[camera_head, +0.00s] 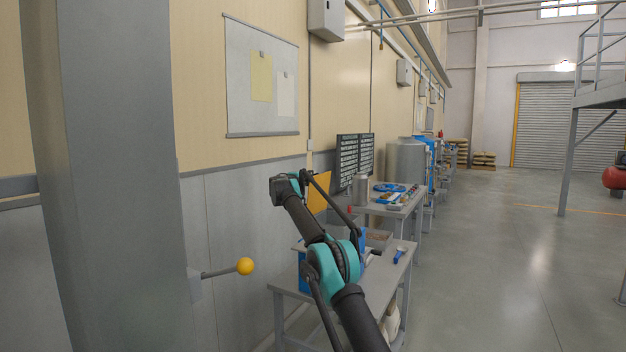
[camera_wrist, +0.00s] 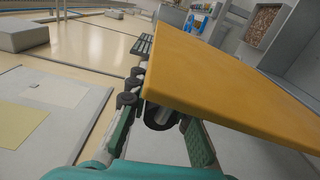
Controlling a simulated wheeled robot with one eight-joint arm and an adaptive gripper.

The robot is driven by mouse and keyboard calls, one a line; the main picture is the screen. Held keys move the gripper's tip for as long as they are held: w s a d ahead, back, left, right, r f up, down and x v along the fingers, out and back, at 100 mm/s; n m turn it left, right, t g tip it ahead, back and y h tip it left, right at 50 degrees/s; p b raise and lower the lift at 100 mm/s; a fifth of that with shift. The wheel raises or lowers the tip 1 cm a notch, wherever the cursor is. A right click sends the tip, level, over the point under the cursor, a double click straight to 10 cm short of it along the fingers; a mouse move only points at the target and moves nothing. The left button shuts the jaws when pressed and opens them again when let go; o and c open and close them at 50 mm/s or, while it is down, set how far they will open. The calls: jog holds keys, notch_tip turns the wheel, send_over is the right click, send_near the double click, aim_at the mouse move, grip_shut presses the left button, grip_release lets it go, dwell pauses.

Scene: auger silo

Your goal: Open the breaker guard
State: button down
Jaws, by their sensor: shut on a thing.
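The breaker guard is a flat orange panel (camera_head: 318,190) by the wall, partly behind my arm in the head view. In the wrist view the orange panel (camera_wrist: 230,80) fills the right side and stands out at an angle from the wall. My gripper (camera_wrist: 160,118) is at the near edge of the panel and is shut on it there. A dark round part shows between the fingers; I cannot tell whether it belongs to the guard. In the head view the fingertips are hidden behind my wrist. What the guard covers cannot be made out clearly.
A grey table (camera_head: 375,300) with a blue-handled tool (camera_head: 399,255) stands below my arm. A lever with a yellow knob (camera_head: 245,266) sticks out at the left, beside a thick grey column (camera_head: 110,170). A dark board (camera_head: 355,158) is beyond the guard. The floor at the right is clear.

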jog(key=shift+a, duration=0.15)
jog(key=c, duration=1.3)
grip_release()
jog(key=shift+c, duration=0.2)
jog(key=v, duration=1.2)
